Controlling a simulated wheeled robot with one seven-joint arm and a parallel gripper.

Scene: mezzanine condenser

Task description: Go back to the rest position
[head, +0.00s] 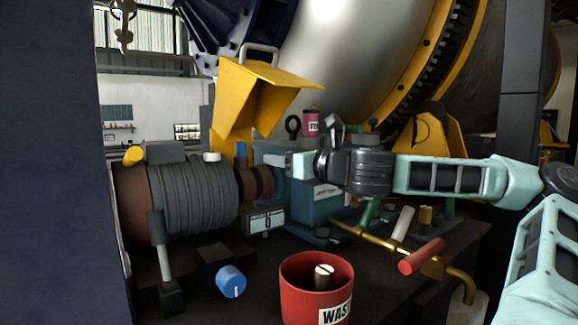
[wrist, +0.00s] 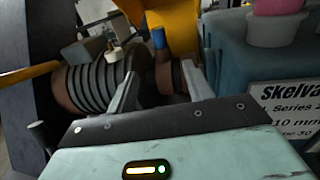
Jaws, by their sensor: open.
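My gripper (head: 275,160) reaches in from the right in the head view, held level above the bench. Its pale hand is in front of the blue-teal machine body, and its fingertips are hard to make out there. In the wrist view my gripper (wrist: 160,72) has its two grey fingers apart with nothing held between them. Beyond the fingers are the ribbed grey motor (wrist: 95,88) and a brown coupling (wrist: 170,77). The ribbed motor (head: 195,195) also shows left of my gripper in the head view.
A yellow guard (head: 250,95) stands raised behind my gripper. A red waste bin (head: 300,290) holding a knobbed piece is at the front. A brass pipe with a red handle (head: 420,256) lies right, below my arm. A blue knob (head: 231,281) and upright lever (head: 162,250) are front left.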

